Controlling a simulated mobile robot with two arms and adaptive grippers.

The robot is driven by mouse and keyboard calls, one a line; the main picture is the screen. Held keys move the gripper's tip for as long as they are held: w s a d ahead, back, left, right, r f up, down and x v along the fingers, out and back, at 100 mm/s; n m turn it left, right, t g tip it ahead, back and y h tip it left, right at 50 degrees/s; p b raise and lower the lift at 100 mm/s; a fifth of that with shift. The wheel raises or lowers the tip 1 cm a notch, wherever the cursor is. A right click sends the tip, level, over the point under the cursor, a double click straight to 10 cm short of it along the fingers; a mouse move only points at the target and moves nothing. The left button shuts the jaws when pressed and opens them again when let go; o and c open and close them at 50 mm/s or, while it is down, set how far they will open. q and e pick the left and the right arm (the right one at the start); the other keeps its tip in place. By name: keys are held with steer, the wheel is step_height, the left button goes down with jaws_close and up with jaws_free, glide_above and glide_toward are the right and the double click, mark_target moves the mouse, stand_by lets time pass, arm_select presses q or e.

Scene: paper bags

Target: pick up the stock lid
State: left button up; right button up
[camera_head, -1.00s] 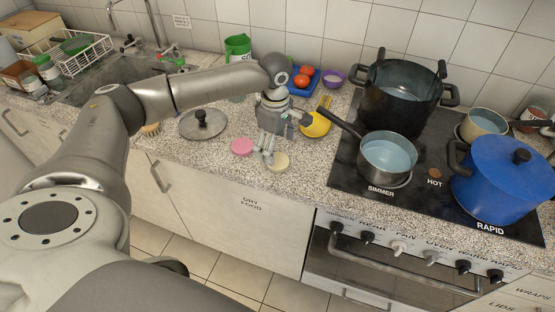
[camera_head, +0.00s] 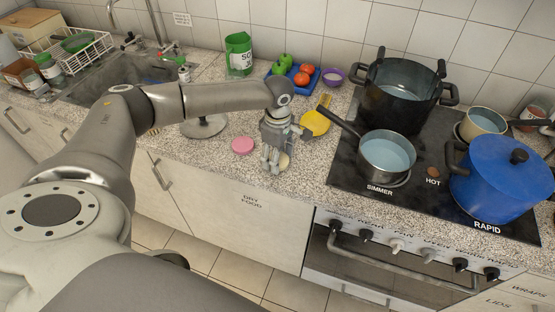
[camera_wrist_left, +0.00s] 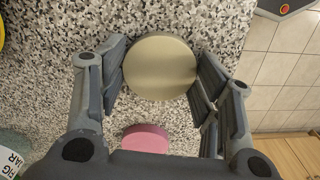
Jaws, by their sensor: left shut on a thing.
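My left gripper (camera_head: 273,164) is at the counter's front edge area, reaching down over a cream round lid (camera_head: 284,163). In the left wrist view the cream lid (camera_wrist_left: 160,67) lies between the two fingers of my left gripper (camera_wrist_left: 160,85), which are shut on it. In the head view the fingers hide most of it, and I see no clear gap under it. A grey metal lid (camera_head: 204,127) lies on the counter to the left, its upper part hidden by my left arm. No label tells which lid is the stock one. My right gripper is out of view.
A pink disc (camera_head: 243,145) lies just left of the gripper; a yellow scoop (camera_head: 315,122) is to its right. A saucepan (camera_head: 387,155) with its handle pointing towards the gripper, a black pot (camera_head: 400,98) and a blue pot (camera_head: 495,180) stand on the hob.

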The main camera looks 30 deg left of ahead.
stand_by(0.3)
arm_select(q)
steer(key=shift+r, duration=0.6)
step_height(320, 180, up, 2)
steer(key=shift+s+r+b, duration=0.1)
steer(key=shift+b, duration=0.2)
steer(key=s+d+r+b, duration=0.2)
steer(key=s+d+r, duration=0.2)
steer(key=s+r, duration=0.5)
steer(key=shift+s+r, duration=0.3)
steer(key=shift+s, duration=1.85)
